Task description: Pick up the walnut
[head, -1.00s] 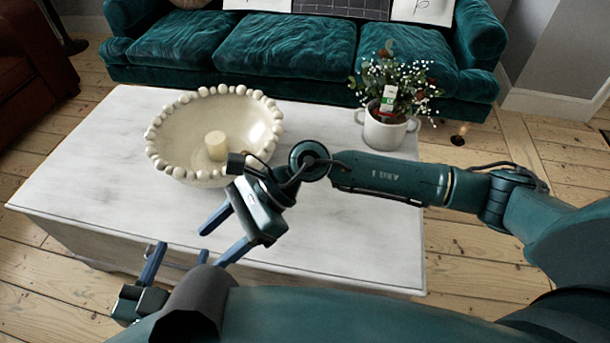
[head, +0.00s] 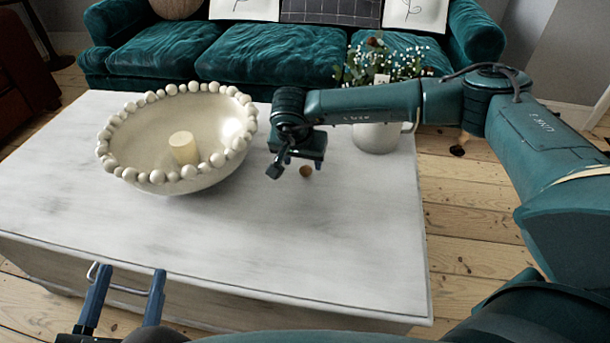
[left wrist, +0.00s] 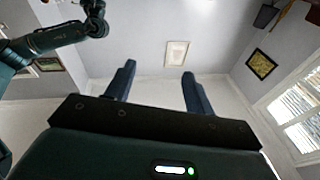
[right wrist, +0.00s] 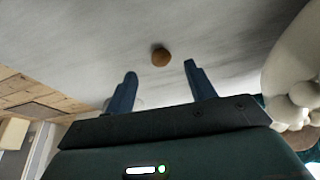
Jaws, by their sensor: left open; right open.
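The walnut (head: 306,171) is a small round brown thing lying on the white table, right of the beaded bowl. In the right wrist view the walnut (right wrist: 161,57) lies ahead of the fingers, about midway between them. My right gripper (head: 276,170) is open and empty, close to the walnut on its left in the head view; its open fingers also show in the right wrist view (right wrist: 158,82). My left gripper (head: 130,277) is open and empty in front of the table's near edge. Its fingers show in the left wrist view (left wrist: 158,75), facing the wall and ceiling.
A white pot (head: 376,138) with flowers stands behind my right arm. The front of the table is clear.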

